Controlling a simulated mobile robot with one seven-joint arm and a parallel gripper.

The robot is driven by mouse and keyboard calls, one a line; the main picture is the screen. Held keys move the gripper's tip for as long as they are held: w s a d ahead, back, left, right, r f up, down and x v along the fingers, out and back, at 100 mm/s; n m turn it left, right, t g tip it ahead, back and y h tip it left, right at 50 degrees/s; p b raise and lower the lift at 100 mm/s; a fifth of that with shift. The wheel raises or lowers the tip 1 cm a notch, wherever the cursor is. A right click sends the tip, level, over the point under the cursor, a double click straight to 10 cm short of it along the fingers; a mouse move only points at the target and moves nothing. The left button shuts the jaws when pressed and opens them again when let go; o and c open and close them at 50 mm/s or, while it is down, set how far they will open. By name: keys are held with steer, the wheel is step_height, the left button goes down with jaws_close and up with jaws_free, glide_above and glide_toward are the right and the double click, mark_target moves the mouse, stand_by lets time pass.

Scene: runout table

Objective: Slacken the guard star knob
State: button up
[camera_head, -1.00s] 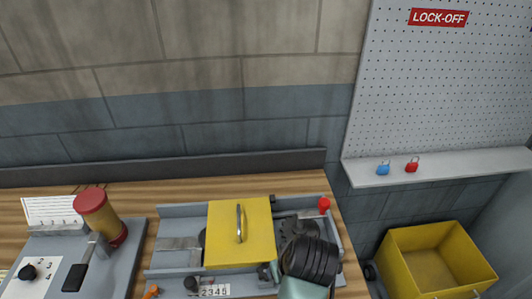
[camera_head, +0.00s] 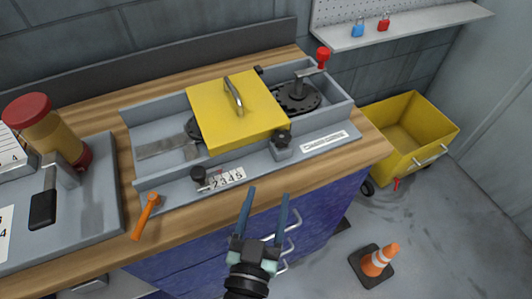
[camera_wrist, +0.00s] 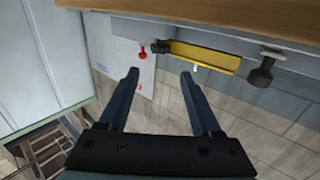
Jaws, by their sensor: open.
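A dark star-shaped knob (camera_head: 282,138) sits on a small grey block at the front right corner of the yellow guard (camera_head: 235,115). In the wrist view, a dark knob (camera_wrist: 160,47) shows beside the guard's yellow edge (camera_wrist: 205,56), near the red ball knob (camera_wrist: 142,52). My gripper (camera_head: 265,195) is open and empty, in front of the table, apart from the knob. In the wrist view, its fingers (camera_wrist: 160,73) point toward the dark knob, with nothing between them.
A second black knob (camera_head: 198,173) stands by the number scale (camera_head: 222,179). A red ball knob (camera_head: 323,54) rises at the back right.

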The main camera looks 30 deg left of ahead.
mark_target(280, 146)
steer(key=p+x, duration=0.2)
steer(key=x, duration=1.1)
jaws_close()
